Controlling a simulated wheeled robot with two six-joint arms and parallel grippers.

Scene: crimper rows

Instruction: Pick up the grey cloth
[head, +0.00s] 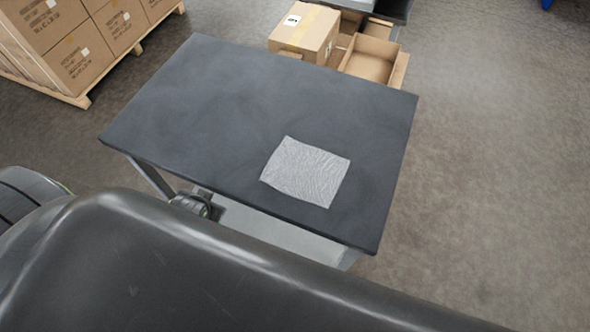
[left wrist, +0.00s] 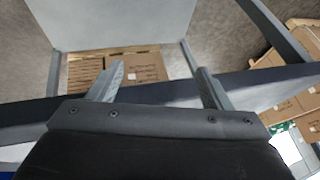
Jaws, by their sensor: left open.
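The grey cloth (head: 305,172) lies flat and slightly wrinkled on the dark table (head: 220,100), right of the middle and close to the near edge. In the left wrist view my left gripper (left wrist: 157,80) is open, with its two fingers wide apart and nothing between them. The cloth cannot be made out in that view. A small dark part of my arm (head: 192,205) shows below the table's near edge in the head view, left of the cloth and apart from it. My right gripper is not in view.
The tabletop around the cloth is bare. Stacked cartons (head: 85,50) stand on a pallet (head: 90,98) at the back left. A closed carton (head: 304,32) and an open box (head: 370,58) are beyond the table's far edge. Floor is clear at right.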

